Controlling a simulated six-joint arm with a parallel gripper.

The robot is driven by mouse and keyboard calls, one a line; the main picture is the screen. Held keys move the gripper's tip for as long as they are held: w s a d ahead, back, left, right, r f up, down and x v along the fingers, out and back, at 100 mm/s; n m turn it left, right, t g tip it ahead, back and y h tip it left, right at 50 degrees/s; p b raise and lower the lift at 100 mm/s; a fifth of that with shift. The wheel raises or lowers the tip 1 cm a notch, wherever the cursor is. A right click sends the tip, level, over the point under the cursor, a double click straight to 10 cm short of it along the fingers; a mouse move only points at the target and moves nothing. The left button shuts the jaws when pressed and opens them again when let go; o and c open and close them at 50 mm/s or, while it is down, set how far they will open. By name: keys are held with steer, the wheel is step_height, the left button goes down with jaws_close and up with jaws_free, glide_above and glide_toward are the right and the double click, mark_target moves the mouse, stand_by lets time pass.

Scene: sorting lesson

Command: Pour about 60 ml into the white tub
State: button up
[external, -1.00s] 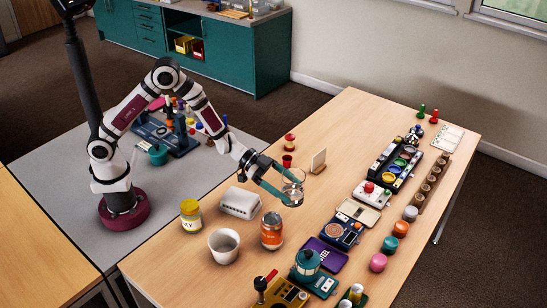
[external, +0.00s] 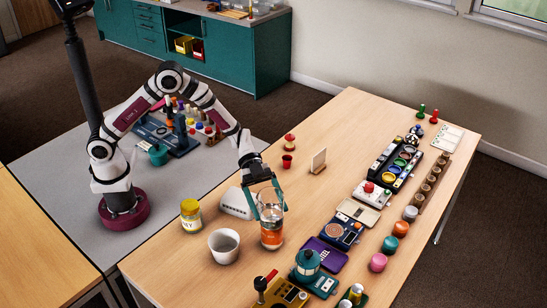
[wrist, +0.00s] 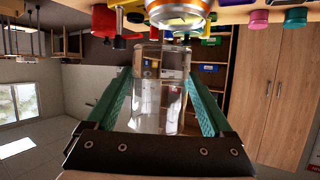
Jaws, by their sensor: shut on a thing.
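The white tub (external: 222,256) stands upright and open at the near left part of the table. My gripper (external: 270,203) is shut on a clear glass (external: 270,211), which looks about upright. The glass is to the right of the tub and higher in the picture, overlapping the top of an orange can. In the wrist view, the glass (wrist: 160,95) sits between the teal fingers of my gripper (wrist: 160,98). I cannot tell the level of any liquid in it. The tub is not recognisable in the wrist view.
The orange can (external: 271,240) stands right of the tub. A yellow-lidded jar (external: 191,216) and a white box-like item (external: 235,203) stand behind the tub. Purple (external: 325,254) and teal devices line the right side. A red cup (external: 287,161) stands farther back.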

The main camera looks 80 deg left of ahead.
steer(key=shift+s+f+m+t+h, duration=0.1)
steer(key=shift+s+m+t+h, duration=0.5)
steer(key=shift+m, duration=0.7)
steer(key=shift+s+f+m+t+h, duration=0.15)
steer(key=shift+s+m+t+h, duration=0.2)
steer(key=shift+s+m+t, duration=0.75)
steer(key=shift+s+f+m+t+h, duration=0.1)
steer(key=shift+s+m+t+h, duration=0.3)
steer(key=shift+m, duration=1.1)
steer(key=shift+w+r+m+h, duration=0.15)
steer(key=shift+r+m+h, duration=0.35)
steer(key=shift+m, duration=0.3)
steer(key=shift+f+m+t+h, duration=0.3)
steer(key=shift+m+t, duration=0.1)
steer(key=shift+m, duration=0.4)
steer(key=shift+s+f+m, duration=0.15)
steer(key=shift+s+m, duration=0.25)
steer(key=shift+s, duration=0.15)
steer(key=shift+s+a+f+m+h, duration=0.15)
steer(key=shift+s+m+h, duration=0.3)
steer(key=shift+s, duration=0.3)
steer(key=shift+s+f+m+h+b, duration=0.2)
steer(key=shift+f+m+h+b, duration=0.2)
steer(key=shift+m, duration=0.65)
